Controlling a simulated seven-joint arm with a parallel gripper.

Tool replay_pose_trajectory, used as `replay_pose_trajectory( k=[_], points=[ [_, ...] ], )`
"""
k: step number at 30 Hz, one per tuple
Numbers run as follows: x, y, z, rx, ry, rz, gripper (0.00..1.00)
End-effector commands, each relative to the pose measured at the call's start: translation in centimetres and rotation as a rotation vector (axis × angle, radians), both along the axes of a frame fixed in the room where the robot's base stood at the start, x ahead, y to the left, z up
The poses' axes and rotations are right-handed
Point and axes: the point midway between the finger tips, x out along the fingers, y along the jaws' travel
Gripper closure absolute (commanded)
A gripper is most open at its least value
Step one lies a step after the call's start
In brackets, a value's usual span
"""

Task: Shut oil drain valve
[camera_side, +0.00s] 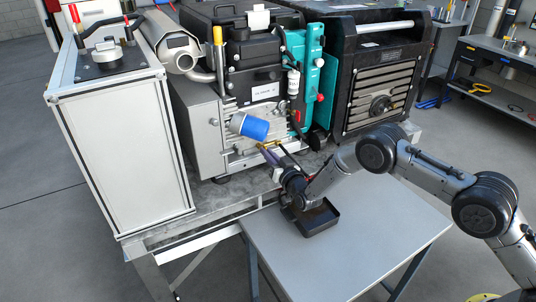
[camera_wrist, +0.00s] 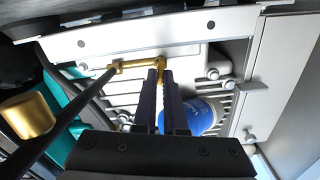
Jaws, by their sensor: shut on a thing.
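The oil drain valve is a brass fitting with a bar-like handle (camera_wrist: 138,65) on the face of the grey pump housing in the wrist view. In the side view the brass part (camera_side: 270,144) shows low on the housing, right of the blue filter. My gripper (camera_wrist: 162,68) reaches up to the right end of the brass bar, its two dark fingers close together and shut on it. In the side view my gripper (camera_side: 274,155) points at the housing from the front right. The fingers hide part of the valve.
The blue filter (camera_side: 250,126) is close beside my fingers, and it also shows in the wrist view (camera_wrist: 201,115). A black drip tray (camera_side: 333,217) sits on the grey table (camera_side: 378,240) below my wrist. A dark hose with a gold end (camera_wrist: 28,115) crosses the left.

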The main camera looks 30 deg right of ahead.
Motion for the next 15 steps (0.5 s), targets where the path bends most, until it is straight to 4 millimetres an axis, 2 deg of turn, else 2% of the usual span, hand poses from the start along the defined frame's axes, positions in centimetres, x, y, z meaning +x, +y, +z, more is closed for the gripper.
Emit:
replay_pose_trajectory(
  k=[15],
  points=[
    [-0.01,-0.25,-0.13,0.486,0.0,0.0,1.0]
  ],
)
